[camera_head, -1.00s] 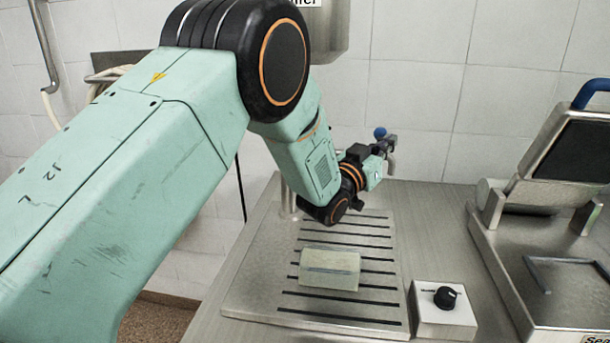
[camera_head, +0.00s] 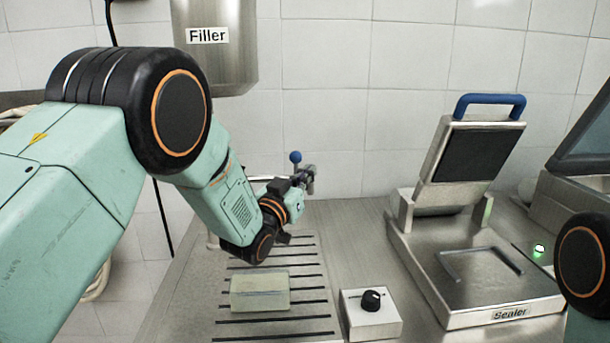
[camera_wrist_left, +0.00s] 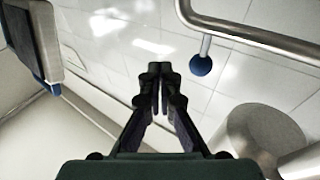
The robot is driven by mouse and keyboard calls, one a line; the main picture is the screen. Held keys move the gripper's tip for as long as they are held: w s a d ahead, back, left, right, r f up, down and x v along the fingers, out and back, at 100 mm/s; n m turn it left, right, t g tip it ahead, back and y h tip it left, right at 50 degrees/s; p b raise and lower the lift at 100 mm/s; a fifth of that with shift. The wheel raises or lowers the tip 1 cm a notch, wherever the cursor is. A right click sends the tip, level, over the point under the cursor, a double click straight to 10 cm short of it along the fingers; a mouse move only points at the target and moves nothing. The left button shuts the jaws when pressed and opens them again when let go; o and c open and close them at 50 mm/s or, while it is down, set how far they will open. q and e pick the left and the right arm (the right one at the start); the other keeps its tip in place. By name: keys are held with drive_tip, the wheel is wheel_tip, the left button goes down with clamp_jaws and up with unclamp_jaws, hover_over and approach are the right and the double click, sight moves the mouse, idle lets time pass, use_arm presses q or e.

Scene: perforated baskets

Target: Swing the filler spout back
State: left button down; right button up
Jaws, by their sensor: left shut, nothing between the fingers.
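The filler spout is a bent metal tube with a blue ball knob (camera_head: 295,157); in the head view my gripper and arm hide most of it. In the left wrist view, the spout tube (camera_wrist_left: 265,38) crosses the upper right and its blue knob (camera_wrist_left: 201,66) hangs just right of my fingertips. My left gripper (camera_head: 303,177) is beside the knob in the head view. Its fingers (camera_wrist_left: 160,75) are shut with nothing between them, and a small gap to the knob shows in the wrist view. My right gripper is out of view; only a joint of that arm shows at the right edge.
The filler hopper (camera_head: 215,60) hangs on the wall. A pale tub (camera_head: 260,292) sits on the slotted tray (camera_head: 225,325). A dial box (camera_head: 372,316) stands to its right. The sealer (camera_head: 480,316) stands further right with its blue-handled lid (camera_head: 470,150) raised.

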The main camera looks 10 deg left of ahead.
use_arm(q)
drive_tip(key=s+d+f, duration=0.1)
drive_tip(key=s+d, duration=0.3)
drive_tip(key=s, duration=0.5)
drive_tip(key=shift+s+d+f, duration=0.15)
drive_tip(key=shift+d+f, duration=0.15)
drive_tip(key=shift+f, duration=0.05)
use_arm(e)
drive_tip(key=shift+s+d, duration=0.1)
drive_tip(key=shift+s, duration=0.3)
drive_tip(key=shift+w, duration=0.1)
